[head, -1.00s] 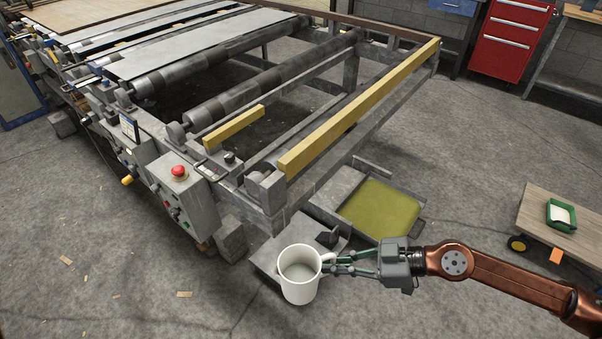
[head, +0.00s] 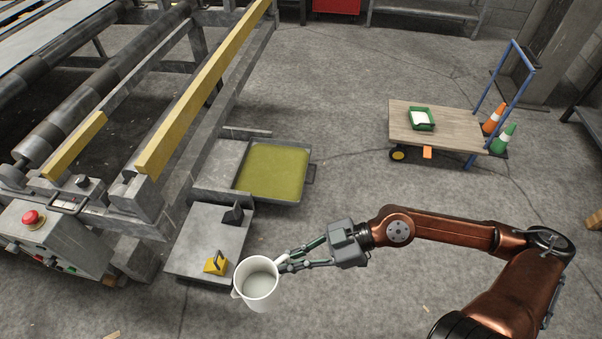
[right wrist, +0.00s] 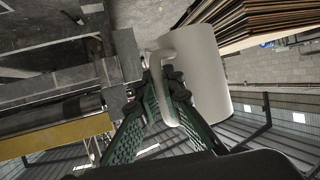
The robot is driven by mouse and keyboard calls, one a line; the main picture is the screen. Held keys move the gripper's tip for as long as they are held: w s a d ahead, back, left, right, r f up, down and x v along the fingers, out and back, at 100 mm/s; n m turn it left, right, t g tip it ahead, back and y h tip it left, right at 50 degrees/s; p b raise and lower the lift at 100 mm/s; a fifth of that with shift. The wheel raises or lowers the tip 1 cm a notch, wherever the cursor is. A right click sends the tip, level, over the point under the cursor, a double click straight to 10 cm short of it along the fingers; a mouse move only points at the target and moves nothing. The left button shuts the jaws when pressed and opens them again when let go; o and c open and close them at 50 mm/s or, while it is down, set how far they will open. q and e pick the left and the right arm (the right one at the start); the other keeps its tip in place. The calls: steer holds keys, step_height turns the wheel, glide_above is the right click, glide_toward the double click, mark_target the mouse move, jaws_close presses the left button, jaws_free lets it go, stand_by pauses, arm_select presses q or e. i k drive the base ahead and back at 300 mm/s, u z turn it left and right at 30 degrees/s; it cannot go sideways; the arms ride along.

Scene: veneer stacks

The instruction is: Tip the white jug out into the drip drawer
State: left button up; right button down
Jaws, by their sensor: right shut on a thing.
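The white jug (head: 257,285) is upright and held in the air at the bottom centre of the head view. Its inside shows a pale grey content or floor; I cannot tell which. My right gripper (head: 284,262) is shut on the jug's handle side. The jug also shows in the right wrist view (right wrist: 200,75), between and beyond the fingers (right wrist: 160,85). The drip drawer (head: 310,172) is a grey tray pulled out beside the machine, with a yellow-green liquid or floor. It lies beyond the jug, apart from it. My left gripper is not in view.
A grey plate (head: 205,245) with a yellow block (head: 215,263) and a dark bracket lies just left of the jug. The machine frame with a yellow rail (head: 200,95) stands left. A wooden cart (head: 450,130) with a green tray stands back right. The floor between is clear.

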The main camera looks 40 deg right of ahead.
mark_target(273, 171)
steer(key=z, duration=1.75)
steer(key=i, duration=1.9)
steer(key=u, duration=1.65)
